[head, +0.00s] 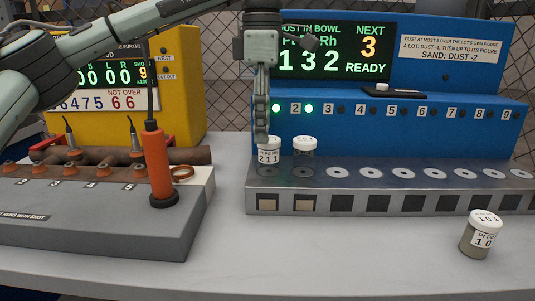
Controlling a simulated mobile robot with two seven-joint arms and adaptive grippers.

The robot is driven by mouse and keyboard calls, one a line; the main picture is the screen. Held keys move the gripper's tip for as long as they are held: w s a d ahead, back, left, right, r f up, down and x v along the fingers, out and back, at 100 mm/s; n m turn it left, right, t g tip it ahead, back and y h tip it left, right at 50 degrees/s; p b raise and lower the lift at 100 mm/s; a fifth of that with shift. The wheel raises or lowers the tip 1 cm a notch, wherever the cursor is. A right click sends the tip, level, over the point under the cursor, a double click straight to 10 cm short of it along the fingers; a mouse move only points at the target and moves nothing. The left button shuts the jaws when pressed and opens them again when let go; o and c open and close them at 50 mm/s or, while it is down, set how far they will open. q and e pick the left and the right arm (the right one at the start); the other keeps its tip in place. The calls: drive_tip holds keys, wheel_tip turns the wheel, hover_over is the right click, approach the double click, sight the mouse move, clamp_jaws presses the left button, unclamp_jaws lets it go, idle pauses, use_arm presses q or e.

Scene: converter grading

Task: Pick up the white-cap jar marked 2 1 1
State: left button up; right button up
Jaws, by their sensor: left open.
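The white-cap jar marked 2 1 1 (269,157) stands upright at the leftmost place of the metal rack (400,202). My left gripper (261,138) comes down from above, right at this jar's cap, and hides part of it. Its fingers are open; whether they touch the cap I cannot tell. A second white-cap jar (304,158) stands beside it at the second place. A third white-cap jar (480,236), with a Pt Pd label and grey contents, stands on the table at the front right. My right gripper is not in view.
A blue machine (440,75) with a green-lit display (335,50) rises behind the rack. At the left are a yellow unit (180,95), a grey block (110,225) and an upright orange-handled tool (157,165). The front middle of the table (320,250) is clear.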

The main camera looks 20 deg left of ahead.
sight(269, 139)
use_arm(q)
drive_tip(key=f, duration=0.2)
drive_tip(key=d+f, duration=0.1)
drive_tip(key=f, duration=0.1)
drive_tip(key=shift+d+f, duration=0.1)
drive_tip(key=shift+f, duration=0.7)
drive_tip(key=c, duration=1.3)
drive_tip(key=shift+r, duration=0.1)
